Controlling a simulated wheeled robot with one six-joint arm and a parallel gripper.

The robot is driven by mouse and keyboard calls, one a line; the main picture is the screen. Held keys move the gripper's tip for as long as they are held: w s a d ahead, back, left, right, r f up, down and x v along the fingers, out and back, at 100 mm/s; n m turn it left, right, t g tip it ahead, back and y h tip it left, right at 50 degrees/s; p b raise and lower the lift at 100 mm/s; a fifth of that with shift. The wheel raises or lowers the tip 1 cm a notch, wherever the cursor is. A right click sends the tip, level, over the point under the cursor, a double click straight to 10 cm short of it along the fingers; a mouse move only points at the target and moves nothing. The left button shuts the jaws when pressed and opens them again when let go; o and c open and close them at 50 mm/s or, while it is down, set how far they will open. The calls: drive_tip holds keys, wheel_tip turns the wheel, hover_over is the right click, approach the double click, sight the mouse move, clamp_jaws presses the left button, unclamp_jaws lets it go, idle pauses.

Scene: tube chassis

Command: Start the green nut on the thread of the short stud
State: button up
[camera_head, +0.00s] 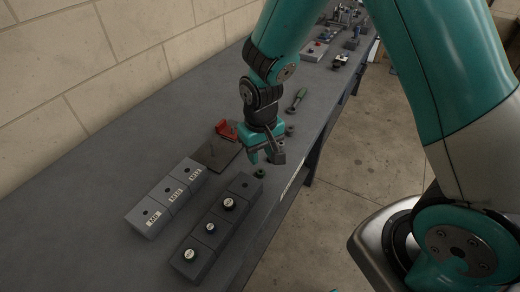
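My gripper (266,157) points down above the bench near its front edge. Its tips are small and partly turned away, so I cannot tell whether it is open or shut. Other small dark green round pieces (290,131) lie behind the gripper, to the right. I cannot make out which thing is the short stud.
A red fixture (227,130) on a dark plate (215,155) stands left of the gripper. Labelled grey blocks (167,196) and dark blocks with round knobs (190,255) are nearer. A green-handled tool (297,100) lies behind. The left of the bench (75,225) is clear.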

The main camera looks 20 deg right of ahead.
sight(261, 169)
drive_tip(key=shift+f+b, duration=2.55)
drive_tip(key=shift+f, duration=0.75)
drive_tip(key=shift+c, duration=0.5)
clamp_jaws()
